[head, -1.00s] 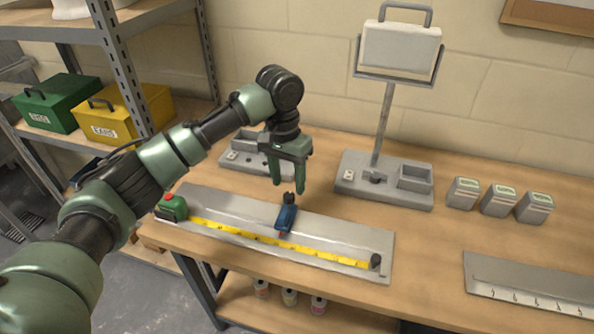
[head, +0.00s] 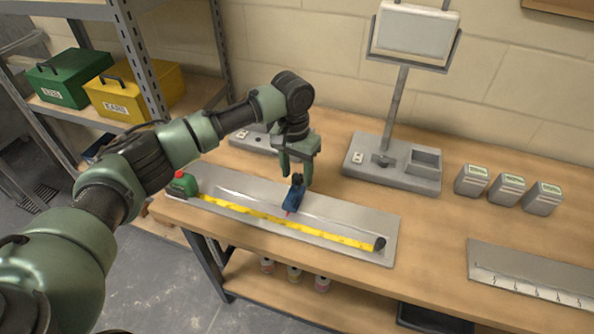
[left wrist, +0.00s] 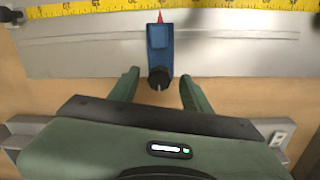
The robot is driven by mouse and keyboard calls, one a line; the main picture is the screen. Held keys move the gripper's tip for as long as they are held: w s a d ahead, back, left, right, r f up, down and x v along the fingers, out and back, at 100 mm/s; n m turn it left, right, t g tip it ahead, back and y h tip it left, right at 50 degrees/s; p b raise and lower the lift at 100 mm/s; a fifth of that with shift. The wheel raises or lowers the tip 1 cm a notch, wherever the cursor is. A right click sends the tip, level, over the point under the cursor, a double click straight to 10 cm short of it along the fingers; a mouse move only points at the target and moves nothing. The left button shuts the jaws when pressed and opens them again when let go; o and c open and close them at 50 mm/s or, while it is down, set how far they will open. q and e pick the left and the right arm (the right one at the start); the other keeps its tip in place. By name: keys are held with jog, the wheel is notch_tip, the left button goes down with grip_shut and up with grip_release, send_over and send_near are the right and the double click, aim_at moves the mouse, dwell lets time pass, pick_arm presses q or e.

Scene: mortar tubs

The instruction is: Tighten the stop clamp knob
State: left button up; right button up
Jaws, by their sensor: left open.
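The stop clamp (head: 294,198) is a blue block with a red pointer on the grey metal plate (head: 355,221), beside the yellow measuring tape (head: 290,222). Its dark knob (head: 297,178) is at the back end. In the left wrist view the blue clamp (left wrist: 160,45) shows at the top middle and the black knob (left wrist: 159,78) faces the gripper. My left gripper (head: 297,181) points down over the knob. In the left wrist view its green fingers (left wrist: 159,88) are open, one on each side of the knob, with gaps. My right gripper is not in view.
A green tape case (head: 183,184) sits at the plate's left end and a dark end piece (head: 379,244) at its right. A grey stand (head: 392,165) is behind. Several grey boxes (head: 507,188) and a ruler plate (head: 530,275) are at the right.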

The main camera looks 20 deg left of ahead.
pick_arm(q)
grip_shut()
jog(key=m+p, duration=0.2)
jog(key=p, duration=0.1)
jog(key=shift+r+m, duration=0.15)
jog(key=shift+m, duration=0.25)
jog(key=shift+d+m+p, duration=0.1)
jog(key=shift+m+p, duration=0.5)
jog(key=shift+m, duration=0.3)
jog(key=m+p, duration=0.1)
jog(key=m, duration=0.1)
jog(key=shift+m, duration=0.4)
jog(key=m+p, duration=0.1)
jog(key=m, duration=0.4)
jog(key=shift+w+p, duration=0.1)
jog(key=shift+p, duration=0.2)
jog(key=m, duration=0.5)
jog(key=shift+y, duration=0.3)
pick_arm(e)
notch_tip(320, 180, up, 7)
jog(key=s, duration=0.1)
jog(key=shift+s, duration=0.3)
pick_arm(q)
jog(key=shift+m, duration=0.3)
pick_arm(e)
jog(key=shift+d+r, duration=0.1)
